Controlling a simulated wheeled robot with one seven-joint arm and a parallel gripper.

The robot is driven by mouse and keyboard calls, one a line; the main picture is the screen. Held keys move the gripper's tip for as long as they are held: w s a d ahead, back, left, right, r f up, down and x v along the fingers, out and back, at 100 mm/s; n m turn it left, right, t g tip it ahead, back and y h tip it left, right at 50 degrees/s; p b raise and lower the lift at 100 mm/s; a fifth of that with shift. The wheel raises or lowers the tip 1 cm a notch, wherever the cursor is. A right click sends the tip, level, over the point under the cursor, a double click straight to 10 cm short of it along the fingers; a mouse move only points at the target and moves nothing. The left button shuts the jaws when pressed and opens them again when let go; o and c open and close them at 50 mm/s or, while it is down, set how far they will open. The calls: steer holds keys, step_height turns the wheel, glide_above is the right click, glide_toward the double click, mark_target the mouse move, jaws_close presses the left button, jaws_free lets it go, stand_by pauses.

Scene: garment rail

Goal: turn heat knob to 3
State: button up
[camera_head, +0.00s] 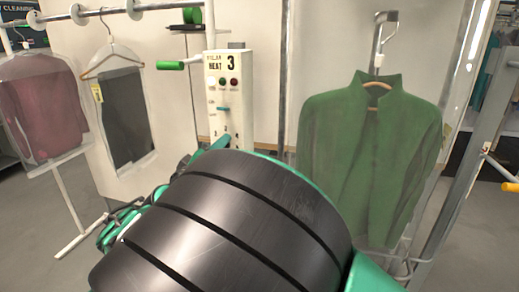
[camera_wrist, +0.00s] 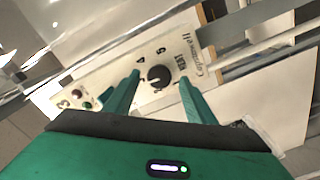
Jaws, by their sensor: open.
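The heat knob (camera_wrist: 159,76) is a small round dark dial on a white panel (camera_wrist: 112,75). Printed numbers, including 4 and 5, and the word HEAT stand around it. I cannot read its pointer setting. In the wrist view my gripper (camera_wrist: 158,79) is open, with one teal finger on each side of the knob. I cannot tell whether the fingers touch it. In the head view the white control post (camera_head: 228,95) bears the label HEAT 3, and the knob is not visible behind my arm.
Red and green buttons (camera_wrist: 82,98) sit on the panel. A green jacket (camera_head: 370,150) hangs right of the post. Bagged garments (camera_head: 125,110) hang from a metal rail (camera_head: 150,8) at left. A green-handled lever (camera_head: 170,65) sticks out left of the post.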

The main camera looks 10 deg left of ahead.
steer(key=shift+w+d, duration=0.1)
steer(key=shift+w, duration=0.5)
steer(key=c, duration=1)
steer(key=shift+n, duration=0.4)
steer(key=o, duration=1)
